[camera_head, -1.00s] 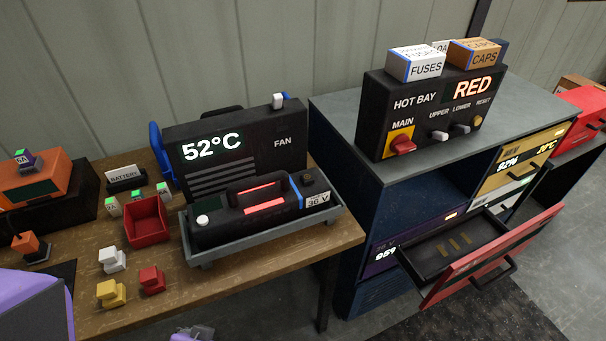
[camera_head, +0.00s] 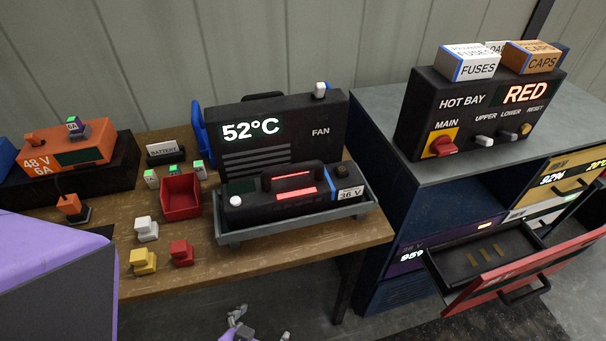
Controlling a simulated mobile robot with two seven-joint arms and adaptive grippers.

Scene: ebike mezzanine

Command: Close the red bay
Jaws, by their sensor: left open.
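The red bay (camera_head: 545,262) is a drawer pulled out of the dark blue cabinet (camera_head: 440,195) at the lower right. Its red front with a black handle (camera_head: 525,291) stands away from the cabinet and looks tilted. The dark drawer interior (camera_head: 480,255) shows several small brass-coloured strips. My left gripper (camera_head: 246,327) is open at the bottom edge, below the front of the wooden bench and well left of the drawer. It is only partly in view, and I see nothing in it. My right gripper is not in view.
The hot bay panel (camera_head: 480,110), reading RED, stands on the cabinet with its red main switch (camera_head: 443,147). The bench (camera_head: 290,252) carries a battery in a grey tray (camera_head: 290,232) and a red bin (camera_head: 181,197).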

